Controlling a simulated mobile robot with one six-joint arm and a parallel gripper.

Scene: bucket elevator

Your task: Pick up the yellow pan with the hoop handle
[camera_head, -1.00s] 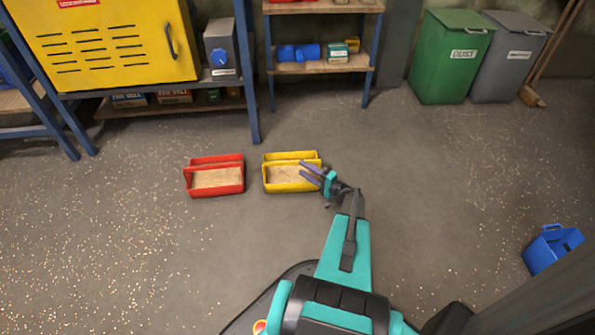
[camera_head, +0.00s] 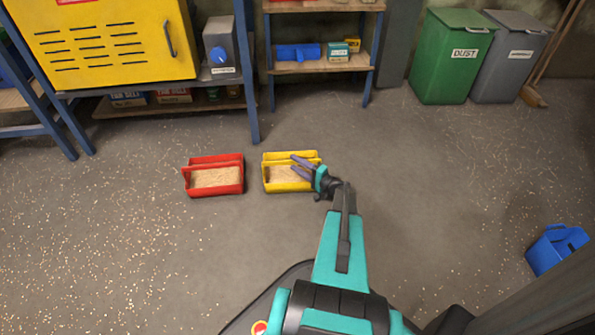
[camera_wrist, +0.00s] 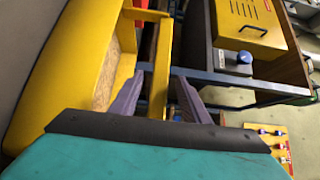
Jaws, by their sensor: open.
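The yellow pan (camera_head: 278,188) stands on the floor, right of a red pan, and holds tan grain-like material. My gripper (camera_head: 297,166) reaches over its right part from the right, fingers pointing left. In the wrist view the yellow pan (camera_wrist: 65,75) fills the left side. Its hoop handle bar (camera_wrist: 159,70) runs between the two purple fingers of my open gripper (camera_wrist: 158,97), with a gap visible on each side. Whether a finger touches the bar lower down is hidden by the gripper body.
The red pan (camera_head: 242,178) stands close on the left, also with tan material. A blue bucket (camera_head: 545,256) is at the far right. Shelves, a yellow cabinet (camera_head: 110,45) and dust bins (camera_head: 452,60) line the back. Tan specks litter the floor.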

